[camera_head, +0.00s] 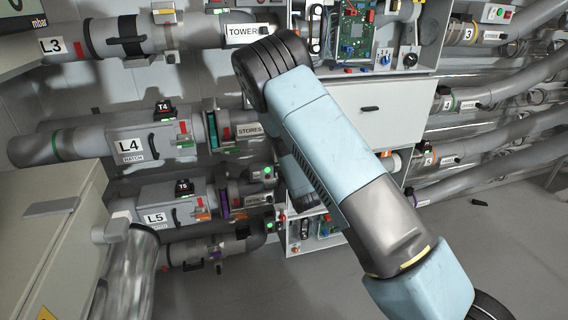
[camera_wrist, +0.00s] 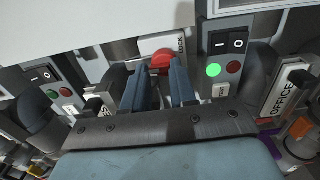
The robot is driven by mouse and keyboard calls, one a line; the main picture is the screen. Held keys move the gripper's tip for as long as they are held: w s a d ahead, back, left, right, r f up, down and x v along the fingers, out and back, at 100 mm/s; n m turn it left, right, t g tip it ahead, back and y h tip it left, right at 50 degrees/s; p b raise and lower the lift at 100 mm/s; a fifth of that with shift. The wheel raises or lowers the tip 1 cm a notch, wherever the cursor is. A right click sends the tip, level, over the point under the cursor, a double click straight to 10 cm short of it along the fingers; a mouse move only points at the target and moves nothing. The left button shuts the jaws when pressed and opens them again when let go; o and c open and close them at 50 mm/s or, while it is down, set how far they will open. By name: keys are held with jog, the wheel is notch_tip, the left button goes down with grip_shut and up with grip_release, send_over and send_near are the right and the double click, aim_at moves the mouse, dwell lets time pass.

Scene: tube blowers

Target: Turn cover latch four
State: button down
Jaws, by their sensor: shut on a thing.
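A red latch (camera_wrist: 161,62) sits on a white plate marked with partly hidden lettering, seemingly "LOCK" (camera_wrist: 181,43), below a large pale panel (camera_wrist: 90,25) in the wrist view. My gripper (camera_wrist: 160,72) has one blue-grey finger on each side of the red latch and is shut on it. The fingers hide the latch's lower part. No number shows on this latch. In the head view my arm covers the gripper and the latch.
A switch box with a lit green light (camera_wrist: 214,70) stands close right of my fingers; another switch box (camera_wrist: 48,85) is at left. An "OFFICE" label (camera_wrist: 286,92) is further right. The head view shows pipes, a pale cover panel (camera_head: 384,122) and a circuit board (camera_head: 357,32).

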jog(key=shift+s+a+f, duration=0.2)
jog(key=shift+f, duration=0.05)
jog(key=c, duration=1.2)
grip_release()
jog(key=shift+c, duration=0.2)
jog(key=o, duration=0.3)
jog(key=shift+w+d+r, duration=0.1)
jog(key=shift+o, duration=0.2)
jog(key=shift+d, duration=0.1)
jog(key=v, duration=1.3)
jog(key=shift+s, duration=0.35)
